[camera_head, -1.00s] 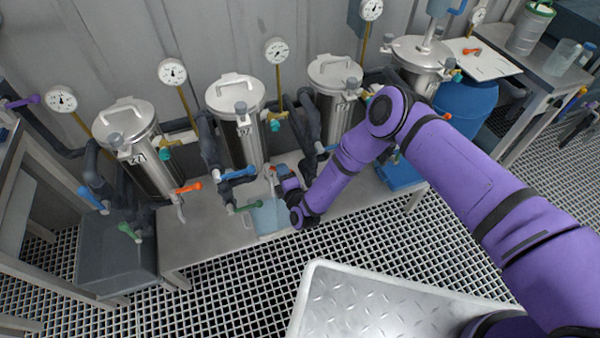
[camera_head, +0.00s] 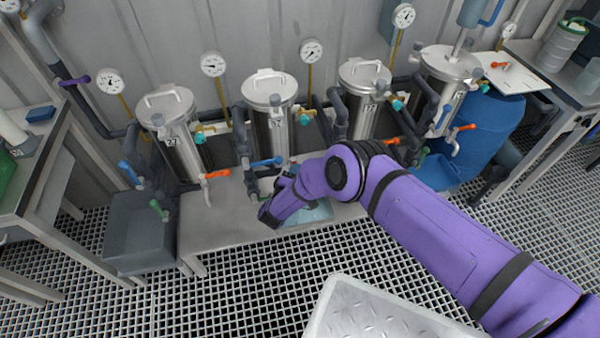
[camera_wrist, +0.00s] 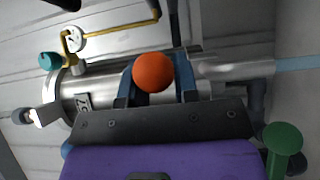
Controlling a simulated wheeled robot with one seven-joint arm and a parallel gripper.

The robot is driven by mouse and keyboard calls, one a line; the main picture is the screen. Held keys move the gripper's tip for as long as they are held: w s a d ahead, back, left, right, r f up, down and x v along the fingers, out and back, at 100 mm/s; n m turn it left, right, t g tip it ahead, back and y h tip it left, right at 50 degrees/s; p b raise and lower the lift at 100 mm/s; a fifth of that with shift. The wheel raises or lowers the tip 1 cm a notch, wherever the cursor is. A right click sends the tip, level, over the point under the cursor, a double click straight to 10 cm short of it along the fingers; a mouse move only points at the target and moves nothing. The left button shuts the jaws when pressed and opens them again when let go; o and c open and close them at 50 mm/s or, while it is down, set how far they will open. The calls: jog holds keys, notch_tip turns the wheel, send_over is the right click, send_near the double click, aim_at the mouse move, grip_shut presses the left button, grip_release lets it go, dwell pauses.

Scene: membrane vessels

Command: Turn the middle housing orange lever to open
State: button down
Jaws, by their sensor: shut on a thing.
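The middle housing (camera_head: 272,125) is an upright steel cylinder with a handled lid, second from the left. My gripper (camera_head: 283,182) is low in front of it, and my own wrist hides its valve there. In the wrist view, my gripper (camera_wrist: 156,82) has its two dark blue fingers on either side of the round end of the orange lever (camera_wrist: 153,72), closed on it. The housing's steel body (camera_wrist: 103,88) lies behind the fingers. The lever's shaft and pivot are hidden, so its angle cannot be told.
A green handle (camera_wrist: 283,138) is close at right in the wrist view. A blue lever (camera_head: 265,162) is just left of my gripper. The left housing (camera_head: 180,145) and right housing (camera_head: 362,105) stand on either side. A low bench (camera_head: 205,228) runs beneath.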

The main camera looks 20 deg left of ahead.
jog(key=shift+s+a+m+h, duration=0.15)
jog(key=shift+m+h, duration=0.2)
jog(key=shift+h, duration=0.2)
jog(key=shift+s+a+m+h, duration=0.1)
jog(key=shift+m+h, duration=0.25)
jog(key=shift+h, duration=0.2)
jog(key=c, duration=1.2)
grip_release()
jog(key=s, duration=0.3)
jog(key=s+a, duration=0.1)
jog(key=s, duration=0.6)
jog(key=shift+s+a, duration=0.15)
jog(key=shift+s, duration=0.25)
